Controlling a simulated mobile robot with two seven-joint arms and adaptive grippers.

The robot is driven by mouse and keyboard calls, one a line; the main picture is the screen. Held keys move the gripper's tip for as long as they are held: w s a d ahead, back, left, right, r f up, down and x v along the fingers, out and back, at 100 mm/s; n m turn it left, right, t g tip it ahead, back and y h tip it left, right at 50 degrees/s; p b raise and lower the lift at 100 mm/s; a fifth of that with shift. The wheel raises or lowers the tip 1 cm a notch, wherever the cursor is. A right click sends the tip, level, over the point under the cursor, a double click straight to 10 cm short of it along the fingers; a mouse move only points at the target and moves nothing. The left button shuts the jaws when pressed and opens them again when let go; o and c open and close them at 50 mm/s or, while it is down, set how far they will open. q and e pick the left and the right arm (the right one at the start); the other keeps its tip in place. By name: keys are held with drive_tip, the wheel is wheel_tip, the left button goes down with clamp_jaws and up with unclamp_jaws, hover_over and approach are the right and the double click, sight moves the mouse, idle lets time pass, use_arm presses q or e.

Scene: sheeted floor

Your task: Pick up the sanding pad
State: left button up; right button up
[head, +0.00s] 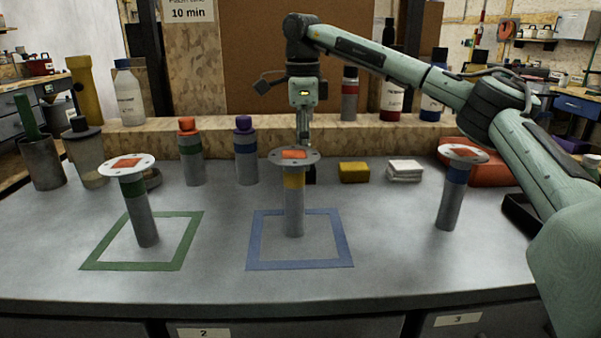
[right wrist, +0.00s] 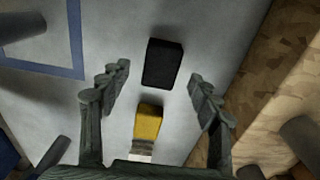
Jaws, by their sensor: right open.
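A black block (right wrist: 162,63), which looks like the sanding pad, lies on the grey bench in the right wrist view. In the head view only a dark sliver of it (head: 311,174) shows behind the middle disc-topped stand. My right gripper (right wrist: 158,73) is open and empty above the bench, pointing down. The black block lies below and between its fingertips in the wrist view, apart from them. In the head view the right gripper (head: 304,140) is behind the middle stand, whose disc hides its lower end. My left gripper is not in view.
A yellow block (head: 354,172) and folded white cloths (head: 404,170) lie right of the gripper. The middle disc-topped stand (head: 294,208) is in the blue square (head: 300,265). A purple-topped bottle (head: 245,155) stands left. A wooden ledge (head: 270,139) runs behind.

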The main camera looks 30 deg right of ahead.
wheel_tip(320, 180, down, 4)
drive_tip(key=shift+d+r, duration=0.15)
drive_tip(key=shift+r, duration=0.1)
drive_tip(key=c, duration=1.1)
wheel_tip(320, 180, up, 10)
drive_tip(key=shift+r, duration=0.1)
drive_tip(key=shift+c, duration=0.2)
drive_tip(key=o, duration=0.5)
drive_tip(key=c, duration=0.5)
